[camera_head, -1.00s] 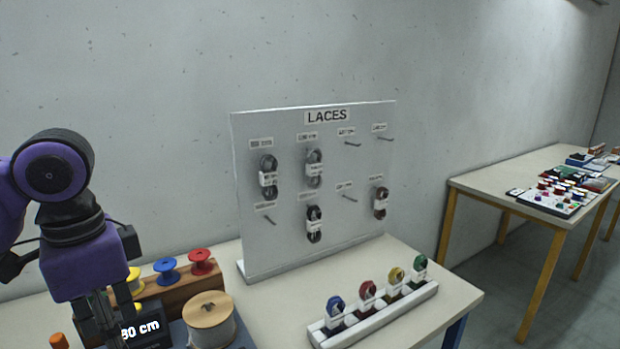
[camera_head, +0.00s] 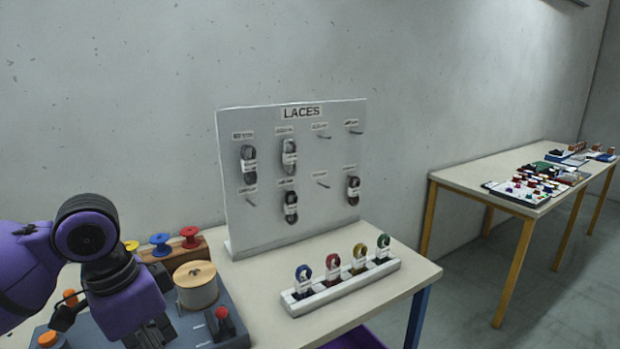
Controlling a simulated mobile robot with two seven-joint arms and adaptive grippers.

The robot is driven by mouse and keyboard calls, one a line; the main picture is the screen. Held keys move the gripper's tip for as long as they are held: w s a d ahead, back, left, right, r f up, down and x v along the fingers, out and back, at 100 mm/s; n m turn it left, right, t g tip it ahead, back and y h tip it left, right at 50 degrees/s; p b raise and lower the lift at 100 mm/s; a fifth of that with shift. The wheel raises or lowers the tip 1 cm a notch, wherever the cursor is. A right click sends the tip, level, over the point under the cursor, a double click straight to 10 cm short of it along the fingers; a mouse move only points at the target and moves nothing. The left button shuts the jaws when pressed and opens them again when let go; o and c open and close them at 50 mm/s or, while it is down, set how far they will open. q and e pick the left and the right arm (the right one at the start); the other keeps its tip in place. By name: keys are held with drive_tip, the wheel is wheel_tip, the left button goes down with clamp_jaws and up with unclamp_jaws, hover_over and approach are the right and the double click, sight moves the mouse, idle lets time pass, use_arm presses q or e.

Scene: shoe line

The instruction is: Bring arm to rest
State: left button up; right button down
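My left arm comes in from the lower left, purple and black. Its gripper (camera_head: 158,335) points down over the grey machine at the front left, near the lower edge of the picture. Its fingers are dark and partly cut off, so I cannot tell if they are open or shut, or if anything is between them. My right arm and gripper are not in view.
A grey board marked LACES (camera_head: 292,185) stands on the table with several lace bundles on pegs. A white rack (camera_head: 345,283) holds several coloured bundles. The grey machine (camera_head: 238,338) carries a tan spool (camera_head: 196,288) and a red lever (camera_head: 224,322). Another table (camera_head: 470,180) stands at right.

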use_arm(q)
drive_tip(key=s+d+f+n+t+h+p, duration=0.15)
drive_tip(key=d+f, duration=0.25)
drive_tip(key=f, duration=0.8)
drive_tip(key=s+d+f+n+t+h, duration=0.1)
drive_tip(key=d+f+n+t+h, duration=0.15)
drive_tip(key=f, duration=0.85)
drive_tip(key=s+a+f+n+t+y+p, duration=0.1)
drive_tip(key=s+f+n+t+y, duration=0.1)
drive_tip(key=s+f, duration=0.4)
drive_tip(key=s+a+f+n+t+y+p, duration=0.1)
drive_tip(key=s+f, duration=0.5)
drive_tip(key=s, duration=0.8)
drive_tip(key=shift+a+n+t+y, duration=0.35)
drive_tip(key=shift+n+t+y, duration=0.15)
drive_tip(key=shift+n+y, duration=0.45)
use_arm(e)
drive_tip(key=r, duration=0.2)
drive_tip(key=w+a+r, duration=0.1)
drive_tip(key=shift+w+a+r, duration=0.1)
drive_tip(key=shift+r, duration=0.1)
use_arm(q)
drive_tip(key=shift+s+f, duration=0.1)
